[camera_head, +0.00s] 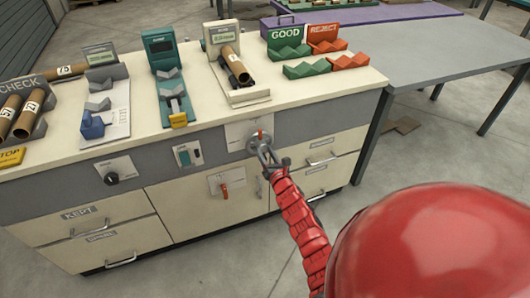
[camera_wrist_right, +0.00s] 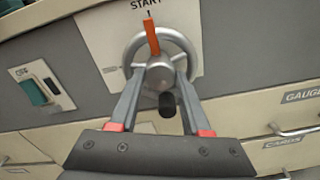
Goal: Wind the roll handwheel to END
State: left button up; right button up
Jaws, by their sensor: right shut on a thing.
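The roll handwheel (camera_wrist_right: 133,47) is a grey metal ring with a hub on the cabinet front. It also shows in the head view (camera_head: 254,143). Its orange pointer (camera_wrist_right: 151,37) points up at the START mark (camera_wrist_right: 147,4). A dark knob (camera_wrist_right: 167,104) hangs below the hub, between my fingers. My right gripper (camera_wrist_right: 160,76) is shut on the handwheel at its hub, fingers on either side; the exact contact is partly hidden. In the head view, my right gripper (camera_head: 266,154) reaches the wheel from below right. An END mark is not readable. My left gripper is not in view.
A teal switch (camera_wrist_right: 35,91) sits left of the wheel, and a red lever (camera_head: 224,188) is lower left. Drawer handles (camera_head: 319,161) stick out at the lower right. The benchtop (camera_head: 208,117) above carries several fixtures and cardboard rolls.

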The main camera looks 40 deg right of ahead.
grip_shut()
jog(key=shift+f+m, duration=0.1)
jog(key=shift+m, duration=0.2)
